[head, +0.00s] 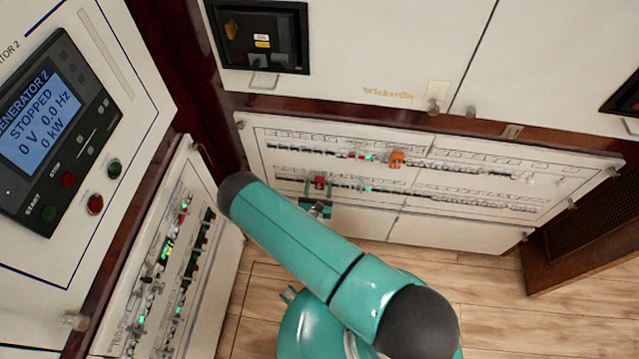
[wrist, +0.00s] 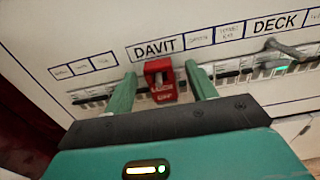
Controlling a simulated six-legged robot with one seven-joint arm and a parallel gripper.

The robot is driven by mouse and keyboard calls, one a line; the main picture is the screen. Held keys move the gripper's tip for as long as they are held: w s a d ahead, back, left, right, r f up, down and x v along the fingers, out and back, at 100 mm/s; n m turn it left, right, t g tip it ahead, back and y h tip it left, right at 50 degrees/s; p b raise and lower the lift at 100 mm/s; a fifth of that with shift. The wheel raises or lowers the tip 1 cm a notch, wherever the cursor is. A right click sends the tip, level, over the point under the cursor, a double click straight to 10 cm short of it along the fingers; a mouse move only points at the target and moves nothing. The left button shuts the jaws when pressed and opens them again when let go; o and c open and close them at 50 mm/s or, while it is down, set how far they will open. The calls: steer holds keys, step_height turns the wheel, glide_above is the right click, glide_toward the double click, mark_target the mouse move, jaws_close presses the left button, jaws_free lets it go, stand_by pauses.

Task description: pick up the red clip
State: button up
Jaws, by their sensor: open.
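The red clip (wrist: 160,80) sits on the breaker row under the DAVIT label in the wrist view. It also shows small on the lower row in the head view (head: 320,183). My gripper (wrist: 161,84) is open, with one green finger on each side of the clip. Gaps show between the fingers and the clip on both sides. In the head view my gripper (head: 319,190) is at the lower row, partly hidden behind my arm.
An orange clip (head: 397,159) sits on the upper breaker row. A grey lever (wrist: 284,48) and a green light (wrist: 281,69) are right of the red clip. The generator panel (head: 110,110) stands at the left. Wooden floor (head: 500,310) is clear at lower right.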

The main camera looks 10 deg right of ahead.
steer(key=shift+w+d, duration=0.15)
steer(key=shift+w, duration=0.35)
steer(key=shift+c, duration=0.5)
steer(key=c, duration=0.9)
steer(key=shift+c, duration=0.2)
steer(key=shift+s+r, duration=0.1)
steer(key=shift+r, duration=0.05)
steer(key=v, duration=1.8)
steer(key=v, duration=1.3)
